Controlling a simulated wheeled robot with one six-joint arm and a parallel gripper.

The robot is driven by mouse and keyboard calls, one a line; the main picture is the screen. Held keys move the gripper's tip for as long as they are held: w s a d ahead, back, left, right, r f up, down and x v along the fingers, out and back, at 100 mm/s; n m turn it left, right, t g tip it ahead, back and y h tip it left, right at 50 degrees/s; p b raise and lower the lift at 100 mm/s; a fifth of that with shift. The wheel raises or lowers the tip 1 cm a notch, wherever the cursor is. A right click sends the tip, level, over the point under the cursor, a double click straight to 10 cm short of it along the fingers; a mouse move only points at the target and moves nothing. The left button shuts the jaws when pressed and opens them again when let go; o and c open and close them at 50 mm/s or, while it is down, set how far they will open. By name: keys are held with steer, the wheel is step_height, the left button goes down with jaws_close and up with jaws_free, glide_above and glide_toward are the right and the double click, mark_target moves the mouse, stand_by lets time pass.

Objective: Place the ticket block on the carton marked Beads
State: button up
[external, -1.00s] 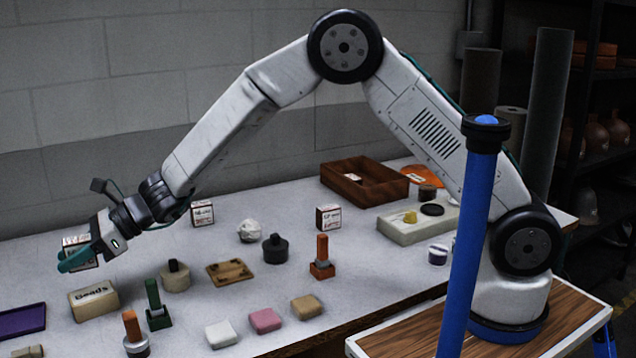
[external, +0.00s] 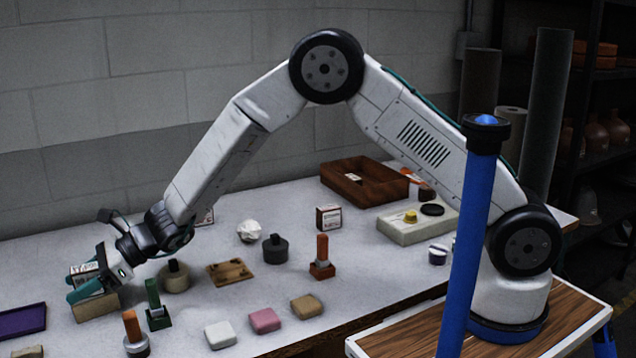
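The ticket block (external: 83,271), white with red edging, is between the fingers of my gripper (external: 86,284) at the far left of the table. My gripper is tilted down and looks shut on the block. The carton marked Beads (external: 97,308), a tan box, is directly below. The block is at the height of the carton's top, but the teal finger hides whether they touch. The gripper also covers most of the carton's lettering.
A purple tray (external: 22,320) lies left of the carton. Another small printed box (external: 328,217) stands farther back. The table between the brown plaque (external: 230,272) and white block (external: 220,335) is clear.

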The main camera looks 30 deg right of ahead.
steer(key=shift+d+r, duration=0.1)
steer(key=shift+r, duration=0.15)
steer(key=v, duration=1.1)
steer(key=shift+d, duration=0.4)
steer(key=shift+r, duration=0.15)
steer(key=s+d+r+n+h, duration=0.1)
steer(key=d+r+n, duration=0.35)
steer(key=d, duration=0.45)
steer(key=s+d+r+n+g+h, duration=0.1)
steer(key=s+d+r+n, duration=0.15)
steer(key=d+r, duration=0.45)
steer(key=s+d+r+n+h, duration=0.1)
steer(key=d+r+n, duration=0.3)
steer(key=d, duration=0.6)
steer(key=s+d+n+h, duration=0.2)
steer(key=s+d, duration=0.3)
steer(key=d, duration=0.6)
steer(key=s+d+f+n+t+h, duration=0.1)
steer(key=s+d+h, duration=0.4)
steer(key=d, duration=0.6)
steer(key=s+d+n+t+h, duration=0.1)
steer(key=s+d+n+h, duration=0.2)
steer(key=s+d, duration=0.3)
steer(key=d+n, duration=0.1)
steer(key=d, duration=0.4)
steer(key=shift+f, duration=0.2)
